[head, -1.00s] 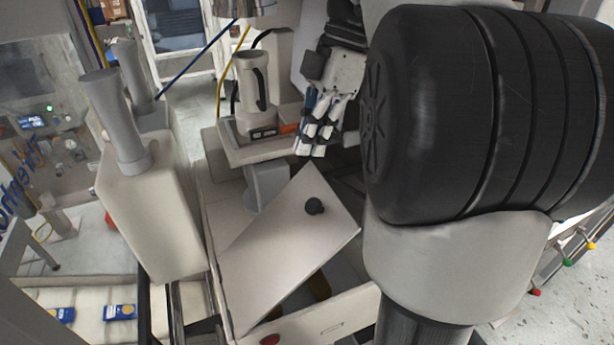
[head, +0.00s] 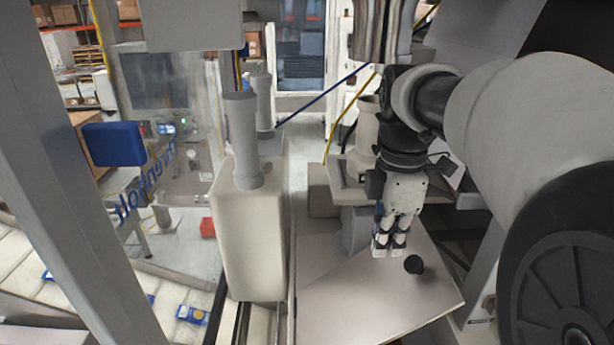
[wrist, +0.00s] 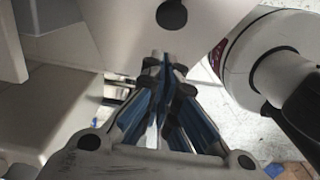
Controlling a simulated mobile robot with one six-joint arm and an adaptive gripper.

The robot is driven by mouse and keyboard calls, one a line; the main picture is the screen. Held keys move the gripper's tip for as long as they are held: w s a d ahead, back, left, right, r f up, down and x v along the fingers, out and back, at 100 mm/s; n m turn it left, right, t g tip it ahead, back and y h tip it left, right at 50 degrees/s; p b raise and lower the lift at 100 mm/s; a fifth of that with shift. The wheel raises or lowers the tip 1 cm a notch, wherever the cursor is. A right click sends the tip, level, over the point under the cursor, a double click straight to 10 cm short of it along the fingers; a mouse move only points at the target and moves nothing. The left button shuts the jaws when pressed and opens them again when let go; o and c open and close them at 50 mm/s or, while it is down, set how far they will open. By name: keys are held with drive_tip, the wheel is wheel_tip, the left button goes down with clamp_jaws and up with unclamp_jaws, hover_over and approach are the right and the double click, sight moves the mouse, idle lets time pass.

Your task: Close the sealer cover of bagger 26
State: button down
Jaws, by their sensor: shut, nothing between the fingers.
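The sealer cover is a flat pale panel (head: 375,300) with a round black knob (head: 413,264), at the lower middle of the head view. It appears tilted; how far open it is I cannot tell. No bagger number is readable. My gripper (head: 388,247) points down, shut and empty, just left of the knob and over the panel's far edge. Whether it touches the panel I cannot tell. In the wrist view, the cover (wrist: 110,25) and its knob (wrist: 172,14) show at the top, beyond my closed fingertips (wrist: 160,62).
A pale box with an upright grey cylinder (head: 248,235) stands left of the cover. A beige jug-like fixture (head: 367,130) sits on a ledge behind my gripper. A grey post (head: 75,150) and a transparent panel are at the far left.

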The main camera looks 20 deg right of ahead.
sight(432, 263)
drive_tip(key=shift+s+d+f, duration=0.2)
drive_tip(key=shift+d+f, duration=0.35)
drive_tip(key=shift+d, duration=0.05)
drive_tip(key=shift+s+d+f, duration=0.15)
drive_tip(key=shift+d+f, duration=0.35)
drive_tip(key=shift+d, duration=0.1)
drive_tip(key=shift+t+y, duration=0.3)
drive_tip(key=shift+y, duration=0.5)
drive_tip(key=d+f, duration=0.2)
drive_tip(key=s+d+f+b, duration=0.1)
drive_tip(key=d, duration=0.1)
drive_tip(key=d+f+b, duration=0.1)
drive_tip(key=d+f, duration=0.1)
drive_tip(key=shift+s+d+f, duration=0.2)
drive_tip(key=shift+s+f, duration=0.15)
drive_tip(key=shift+a+r, duration=0.1)
drive_tip(key=shift+r, duration=0.05)
